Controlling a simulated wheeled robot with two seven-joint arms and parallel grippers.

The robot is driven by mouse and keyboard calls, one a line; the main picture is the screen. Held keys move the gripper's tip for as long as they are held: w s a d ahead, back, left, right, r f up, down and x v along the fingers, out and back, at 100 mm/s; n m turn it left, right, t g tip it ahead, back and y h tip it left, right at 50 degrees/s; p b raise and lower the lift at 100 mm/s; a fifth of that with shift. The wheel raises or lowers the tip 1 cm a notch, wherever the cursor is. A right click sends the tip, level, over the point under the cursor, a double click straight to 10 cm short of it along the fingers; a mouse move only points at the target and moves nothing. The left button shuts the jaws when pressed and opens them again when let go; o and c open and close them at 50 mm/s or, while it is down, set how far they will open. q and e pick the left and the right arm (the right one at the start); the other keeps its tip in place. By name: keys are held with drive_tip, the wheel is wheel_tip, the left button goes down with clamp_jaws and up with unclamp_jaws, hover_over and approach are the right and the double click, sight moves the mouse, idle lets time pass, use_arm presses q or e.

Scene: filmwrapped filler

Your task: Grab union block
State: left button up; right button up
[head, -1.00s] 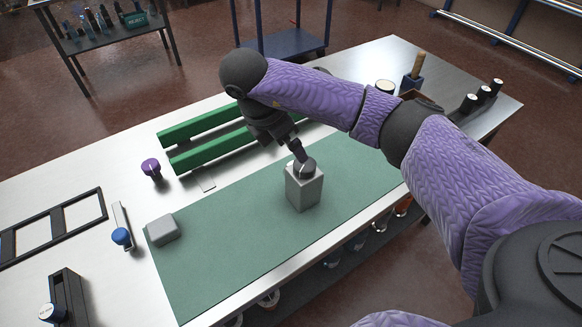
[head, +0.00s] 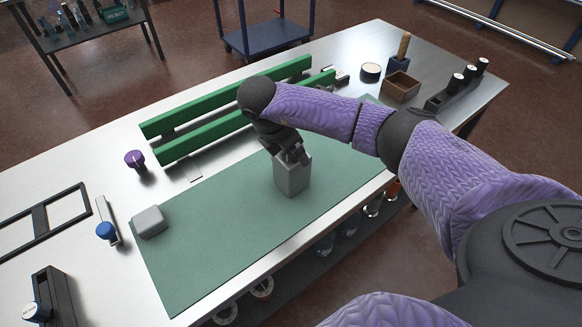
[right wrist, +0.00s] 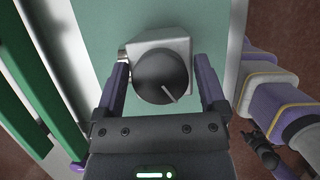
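A tall grey block (head: 292,178) stands upright on the green mat (head: 225,245), probably the union block. In the right wrist view the block (right wrist: 178,48) carries a dark round cap (right wrist: 161,77) with a pale line on it. My right gripper (head: 291,158) is over the block's top, which it partly hides in the head view. In the right wrist view its fingers (right wrist: 163,82) are open on both sides of the cap, with gaps. A dark gripper-like shape (right wrist: 262,150) on a purple arm, probably my left, shows at lower right, too small to read.
A low grey block (head: 149,222) lies at the mat's left end. Green rails (head: 205,135) run behind the mat. A purple knob (head: 135,159), a blue-knobbed part (head: 106,231) and a black frame (head: 40,222) are left. A brown box (head: 400,86) stands at the back right.

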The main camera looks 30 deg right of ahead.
clamp_jaws()
